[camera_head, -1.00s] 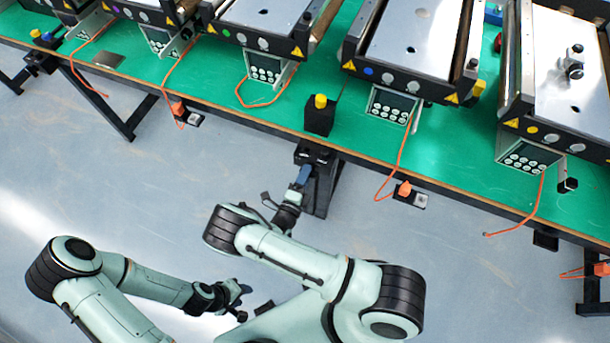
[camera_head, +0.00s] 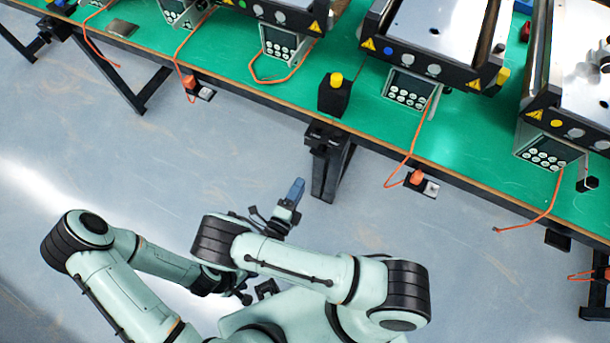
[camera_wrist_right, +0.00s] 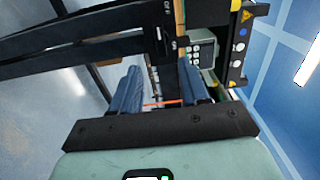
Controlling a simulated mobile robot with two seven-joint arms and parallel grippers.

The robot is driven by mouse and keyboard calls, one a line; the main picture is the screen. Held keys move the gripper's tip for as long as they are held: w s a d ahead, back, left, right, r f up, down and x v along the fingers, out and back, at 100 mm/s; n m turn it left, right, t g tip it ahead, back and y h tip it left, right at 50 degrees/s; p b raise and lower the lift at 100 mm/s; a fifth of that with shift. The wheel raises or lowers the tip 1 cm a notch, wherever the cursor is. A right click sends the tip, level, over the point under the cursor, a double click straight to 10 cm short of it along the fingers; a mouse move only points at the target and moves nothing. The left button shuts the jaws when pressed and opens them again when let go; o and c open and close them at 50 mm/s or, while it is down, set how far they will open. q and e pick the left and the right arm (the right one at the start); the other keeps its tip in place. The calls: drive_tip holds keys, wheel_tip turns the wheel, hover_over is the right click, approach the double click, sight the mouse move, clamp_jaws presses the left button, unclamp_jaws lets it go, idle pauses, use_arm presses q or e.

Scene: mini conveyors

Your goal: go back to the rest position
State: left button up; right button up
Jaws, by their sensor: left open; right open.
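My right gripper (camera_head: 293,193) is in the middle of the camera_head view, over the floor in front of the table. In the right wrist view its two blue fingers stand apart with nothing held between them (camera_wrist_right: 160,92). My left gripper (camera_head: 256,292) is lower in the camera_head view, in front of my body, with dark fingers apart and no object seen in it. Both grippers are clear of the table.
A long green table (camera_head: 300,92) crosses the top, with several mini conveyors (camera_head: 440,28). A black box with a yellow button (camera_head: 335,93) stands at its front edge above a dark table leg (camera_head: 326,168). Orange cables (camera_head: 413,145) hang at the edge. Open grey floor (camera_head: 110,160) lies between.

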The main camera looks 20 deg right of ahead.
drive_tip(key=shift+s+a, duration=0.4)
drive_tip(key=shift+a, duration=0.1)
